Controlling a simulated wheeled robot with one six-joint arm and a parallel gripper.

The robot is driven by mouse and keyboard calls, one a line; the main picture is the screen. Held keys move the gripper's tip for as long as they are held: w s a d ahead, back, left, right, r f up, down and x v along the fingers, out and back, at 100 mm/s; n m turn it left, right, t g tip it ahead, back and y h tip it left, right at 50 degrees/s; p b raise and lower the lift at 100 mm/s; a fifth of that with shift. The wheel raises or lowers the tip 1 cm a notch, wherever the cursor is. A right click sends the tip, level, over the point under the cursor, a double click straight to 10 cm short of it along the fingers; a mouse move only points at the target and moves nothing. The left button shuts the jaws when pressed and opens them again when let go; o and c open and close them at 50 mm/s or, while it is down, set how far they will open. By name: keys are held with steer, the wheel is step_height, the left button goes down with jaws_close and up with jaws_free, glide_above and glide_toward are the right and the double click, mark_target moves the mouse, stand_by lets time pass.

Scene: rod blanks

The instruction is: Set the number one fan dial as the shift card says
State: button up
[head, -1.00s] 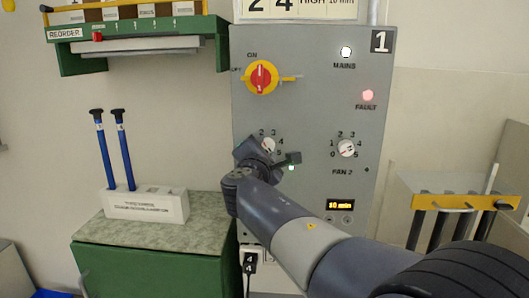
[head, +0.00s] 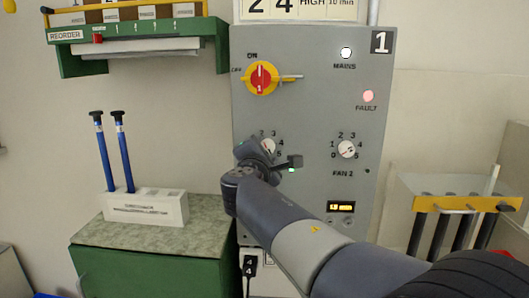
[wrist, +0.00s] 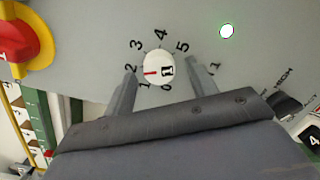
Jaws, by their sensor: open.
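The number one fan dial (head: 268,146) is a white knob on the grey panel, partly hidden by my gripper in the head view. In the wrist view this dial (wrist: 162,60) shows whole, ringed by numbers 0 to 5, its red mark towards the side of 1 and 2. My gripper (wrist: 168,70) is open, one finger on each side of the dial; I cannot tell whether they touch it. In the head view my gripper (head: 274,160) is at the panel. The card (head: 297,8) above, cut by the frame top, reads 2, 4, HIGH, 10 min.
The fan 2 dial (head: 347,149) is to the right. A red-and-yellow switch (head: 261,78) is above the number one dial. The panel has a lit display (head: 341,207). Blue rods stand in a white block (head: 147,207) at left; a yellow-fronted rack (head: 462,204) is at right.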

steer(key=s+a+b, duration=0.1)
steer(key=s, duration=0.9)
steer(key=shift+s+a+b, duration=0.15)
steer(key=shift+s+b, duration=0.15)
steer(key=shift+r, duration=0.1)
steer(key=w+d+n+p, duration=0.1)
steer(key=w+p, duration=0.2)
steer(key=w, duration=0.7)
steer(key=shift+w+d, duration=0.15)
steer(key=shift+w, duration=0.25)
steer(key=shift+b, duration=0.35)
